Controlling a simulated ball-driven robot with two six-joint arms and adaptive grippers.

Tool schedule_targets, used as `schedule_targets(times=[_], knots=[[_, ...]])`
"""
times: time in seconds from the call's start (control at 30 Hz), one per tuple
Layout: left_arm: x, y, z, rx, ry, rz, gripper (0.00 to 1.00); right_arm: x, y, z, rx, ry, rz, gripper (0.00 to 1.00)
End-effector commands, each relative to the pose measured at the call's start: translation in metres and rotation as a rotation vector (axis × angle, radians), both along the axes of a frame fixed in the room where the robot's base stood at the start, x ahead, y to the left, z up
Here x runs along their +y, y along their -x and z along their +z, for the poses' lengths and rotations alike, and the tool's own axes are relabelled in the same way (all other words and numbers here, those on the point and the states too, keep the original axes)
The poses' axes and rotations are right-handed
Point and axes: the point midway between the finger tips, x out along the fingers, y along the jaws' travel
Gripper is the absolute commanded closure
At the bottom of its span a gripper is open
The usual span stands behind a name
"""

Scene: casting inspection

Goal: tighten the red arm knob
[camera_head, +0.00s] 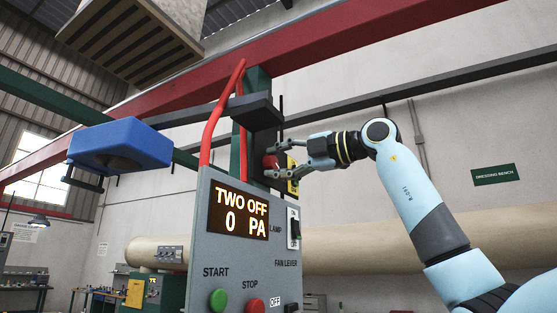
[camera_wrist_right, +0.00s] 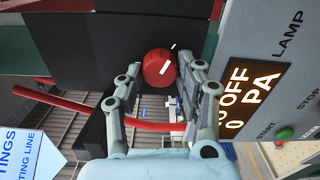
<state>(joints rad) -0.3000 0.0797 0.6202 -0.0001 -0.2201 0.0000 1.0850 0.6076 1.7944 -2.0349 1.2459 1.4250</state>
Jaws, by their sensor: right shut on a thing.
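The red arm knob (camera_head: 269,161) sits on the dark arm bracket beside the green post, just above the grey control panel. In the right wrist view the knob (camera_wrist_right: 158,70) is round with a white mark on its face. My right gripper (camera_head: 277,160) reaches it from the right, with its fingers on either side of the knob. In the wrist view the gripper (camera_wrist_right: 165,75) is shut on the knob. Part of the knob is hidden by the fingers in the head view. My left gripper is not in view.
The control panel (camera_head: 200,260) stands just below, reading "TWO OFF 0 PA", with a green START button (camera_head: 218,300), a red STOP button (camera_head: 255,305) and a lamp switch (camera_head: 293,229). A blue hood (camera_head: 120,142) hangs at left. A red hose (camera_head: 212,125) loops over the panel.

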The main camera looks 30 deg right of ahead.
Motion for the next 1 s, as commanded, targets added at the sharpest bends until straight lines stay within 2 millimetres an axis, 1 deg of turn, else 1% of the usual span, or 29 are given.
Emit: schedule_targets(times=[0.3,0.8,0.83,0.97,1.0], knots=[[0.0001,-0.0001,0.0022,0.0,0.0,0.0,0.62,-0.0004,0.0,0.0002,0.051,-0.087,-0.001,0.95],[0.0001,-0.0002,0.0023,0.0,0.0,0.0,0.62,-0.0004,-0.0002,-0.0005,0.061,-0.101,-0.001,0.95],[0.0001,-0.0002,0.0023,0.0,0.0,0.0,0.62,-0.0004,-0.0002,-0.0005,0.061,-0.101,-0.001,0.59],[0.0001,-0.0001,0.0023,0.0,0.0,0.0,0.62,-0.0003,-0.0002,-0.0004,0.06,-0.1,-0.001,0.42],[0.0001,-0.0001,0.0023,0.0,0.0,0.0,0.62,-0.0003,-0.0002,-0.0004,0.06,-0.1,-0.001,0.4]])
